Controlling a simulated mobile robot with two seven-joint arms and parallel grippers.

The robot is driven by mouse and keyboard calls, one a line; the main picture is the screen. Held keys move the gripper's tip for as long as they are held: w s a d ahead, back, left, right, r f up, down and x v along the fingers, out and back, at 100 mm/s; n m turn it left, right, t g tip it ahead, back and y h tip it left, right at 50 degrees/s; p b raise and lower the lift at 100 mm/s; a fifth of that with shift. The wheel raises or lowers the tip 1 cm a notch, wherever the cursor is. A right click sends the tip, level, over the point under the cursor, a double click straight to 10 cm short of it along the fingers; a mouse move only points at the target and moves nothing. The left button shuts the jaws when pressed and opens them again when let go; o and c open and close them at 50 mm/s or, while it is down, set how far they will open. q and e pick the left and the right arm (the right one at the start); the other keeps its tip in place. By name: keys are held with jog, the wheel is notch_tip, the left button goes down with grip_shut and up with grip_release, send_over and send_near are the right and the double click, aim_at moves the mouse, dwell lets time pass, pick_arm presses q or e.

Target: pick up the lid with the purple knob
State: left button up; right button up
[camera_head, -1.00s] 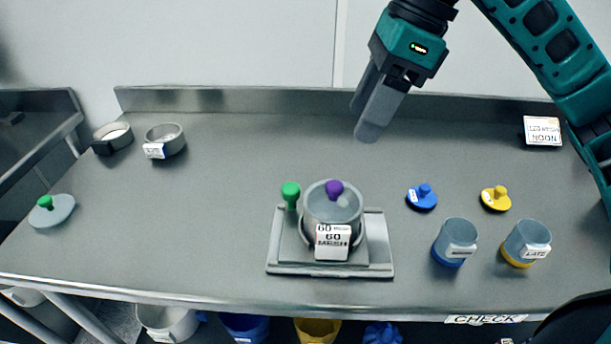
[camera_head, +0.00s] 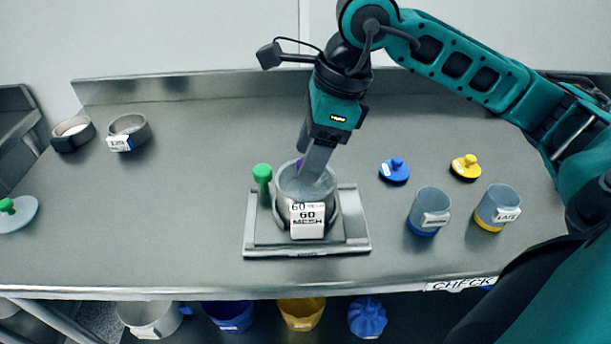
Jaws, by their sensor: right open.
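The lid with the purple knob sits on top of the round metal sieve labelled "60 MESH" (camera_head: 307,219), which stands on a grey base plate (camera_head: 345,243). Only a small bit of the purple knob (camera_head: 299,164) shows; the rest is hidden behind my right gripper. The pale lid (camera_head: 292,187) shows around the fingers. My right gripper (camera_head: 314,172) comes down from above with its fingers at the knob. It is open; whether the fingers stand on both sides of the knob cannot be seen. My left gripper is not in view.
A green knob (camera_head: 262,173) stands close left of the sieve. Blue (camera_head: 394,170) and yellow (camera_head: 465,167) knobbed lids and two cups (camera_head: 429,208) (camera_head: 497,205) are to the right. Two sieves (camera_head: 128,132) (camera_head: 73,134) and a green-knobbed lid (camera_head: 17,214) are left. Bins (camera_head: 302,313) stand below the table.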

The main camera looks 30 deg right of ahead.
jog(key=shift+w+a+f, duration=0.1)
jog(key=shift+f, duration=0.35)
grip_shut()
